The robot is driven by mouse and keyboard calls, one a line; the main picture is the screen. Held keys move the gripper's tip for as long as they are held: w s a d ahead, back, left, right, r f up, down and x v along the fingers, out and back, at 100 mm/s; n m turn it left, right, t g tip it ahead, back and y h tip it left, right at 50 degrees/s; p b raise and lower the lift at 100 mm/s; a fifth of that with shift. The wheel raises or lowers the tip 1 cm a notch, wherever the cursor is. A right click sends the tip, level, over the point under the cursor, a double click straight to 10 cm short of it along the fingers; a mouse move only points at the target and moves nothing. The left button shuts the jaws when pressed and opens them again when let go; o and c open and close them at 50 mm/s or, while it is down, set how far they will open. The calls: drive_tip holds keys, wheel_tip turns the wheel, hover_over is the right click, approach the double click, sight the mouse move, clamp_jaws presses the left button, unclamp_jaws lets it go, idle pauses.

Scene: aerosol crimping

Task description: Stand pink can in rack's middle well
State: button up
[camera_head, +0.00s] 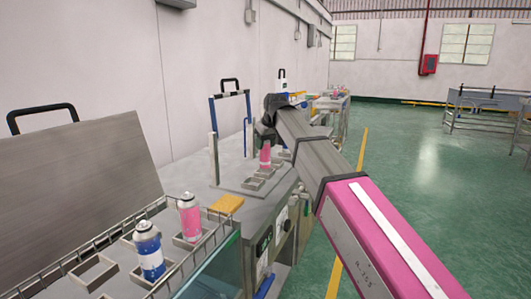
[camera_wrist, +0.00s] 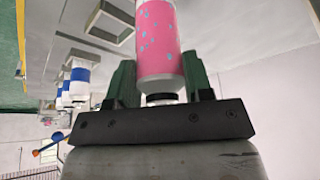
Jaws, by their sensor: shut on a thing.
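A pink can (camera_head: 265,156) is upright in my gripper (camera_head: 267,136) at the small rack (camera_head: 253,184) on the metal bench. My arm hides the rack's right side.
A second pink can (camera_head: 189,217) and a blue-white can (camera_head: 149,252) stand in a wire-edged tray (camera_head: 94,272) at the front left. A yellow block (camera_head: 226,204) lies on the bench between tray and rack.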

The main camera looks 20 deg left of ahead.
sight(265, 151)
drive_tip(key=shift+f, duration=1.75)
drive_tip(key=shift+f, duration=0.1)
drive_tip(key=o, duration=1.2)
drive_tip(key=shift+o, duration=0.2)
drive_tip(key=v, duration=1.2)
